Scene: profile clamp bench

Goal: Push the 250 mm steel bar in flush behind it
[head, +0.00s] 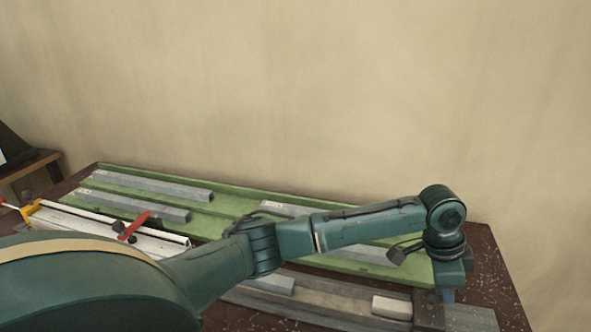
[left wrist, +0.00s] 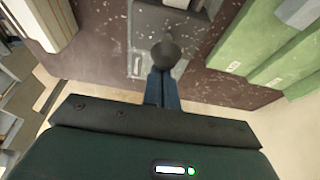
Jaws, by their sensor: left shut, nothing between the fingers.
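My left gripper (head: 448,296) points down over the right end of the bench, by the end of a long grey channel (head: 340,303). In the left wrist view its fingers (left wrist: 163,88) are shut together with nothing between them. A dark round knob-like shape (left wrist: 166,54) shows right at the fingertips; I cannot tell whether they touch it. A grey bar (head: 270,283) lies in the channel at its left, and a pale short block (head: 392,307) sits near its right end. I cannot read which bar is the 250 mm one. My right gripper is not in view.
A green tray (head: 100,179) along the back holds several grey bars, such as one at the back left (head: 160,186). A white rail (head: 85,228) with a red clamp handle (head: 133,226) is at the left. My left arm hides the bench's middle.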

